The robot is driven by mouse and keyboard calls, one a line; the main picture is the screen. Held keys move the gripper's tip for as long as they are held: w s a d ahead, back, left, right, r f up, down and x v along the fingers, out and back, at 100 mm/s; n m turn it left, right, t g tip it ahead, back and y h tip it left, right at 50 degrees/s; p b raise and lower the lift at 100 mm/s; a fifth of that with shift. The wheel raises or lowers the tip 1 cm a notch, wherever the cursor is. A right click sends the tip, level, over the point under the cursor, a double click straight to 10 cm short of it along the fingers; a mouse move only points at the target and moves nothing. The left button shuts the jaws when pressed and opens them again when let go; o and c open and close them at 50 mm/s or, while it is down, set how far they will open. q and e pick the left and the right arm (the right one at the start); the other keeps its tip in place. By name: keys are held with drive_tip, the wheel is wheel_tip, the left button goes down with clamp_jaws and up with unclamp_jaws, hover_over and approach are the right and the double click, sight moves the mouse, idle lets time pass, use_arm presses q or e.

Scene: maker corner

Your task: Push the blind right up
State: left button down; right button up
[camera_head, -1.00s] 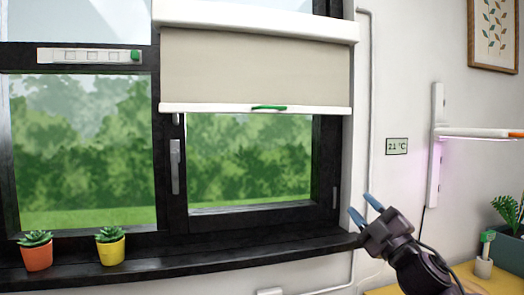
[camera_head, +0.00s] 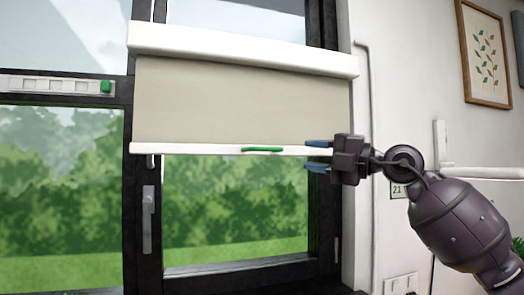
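The beige blind (camera_head: 235,102) hangs partly down from its white top case (camera_head: 240,50) over the upper part of the right window. Its white bottom bar (camera_head: 190,149) carries a green handle (camera_head: 262,150) near the middle. My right gripper (camera_head: 318,156) is at the right end of the bar, with its two blue fingers pointing left and apart, one near the bar's level and one below. The green handle is clear of the fingers, to their left. Whether the fingers touch the bar I cannot tell. My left gripper is not in view.
Dark window frames and a grey window handle (camera_head: 148,220) are below and left of the blind. A white vent strip with a green knob (camera_head: 107,87) is at the left. A wall lamp (camera_head: 480,173), a small display (camera_head: 398,191) and a picture (camera_head: 484,52) are at the right.

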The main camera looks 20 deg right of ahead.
sight(271, 149)
drive_tip(key=x, duration=1)
drive_tip(key=shift+w+a+r, duration=0.1)
drive_tip(key=shift+w+a, duration=0.05)
drive_tip(key=shift+a, duration=0.15)
clamp_jaws()
